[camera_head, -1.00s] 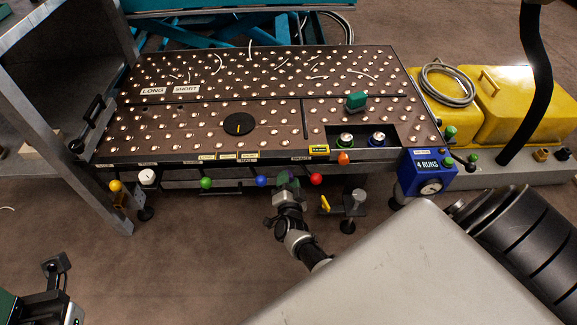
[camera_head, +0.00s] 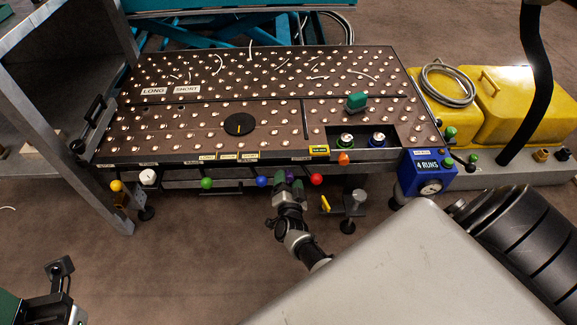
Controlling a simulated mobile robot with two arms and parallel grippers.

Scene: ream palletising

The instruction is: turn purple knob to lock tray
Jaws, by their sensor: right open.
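The tray is a dark brown table top (camera_head: 205,122) studded with several pale balls, in the head view. Coloured knobs line its front edge. The purple knob (camera_head: 290,177) shows as a small purple patch between the blue knob (camera_head: 262,181) and the red knob (camera_head: 316,179). My right gripper (camera_head: 289,184) is at the purple knob, its jaws open and pointing toward the front edge. The fingers partly hide the knob, and I cannot tell whether they touch it. My left gripper is not in view.
A green knob (camera_head: 207,183) sits further left and an orange knob (camera_head: 344,159) further right. A blue counter box (camera_head: 426,172) stands at the right corner. A grey metal frame (camera_head: 66,150) stands at the left. The floor in front is mostly clear.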

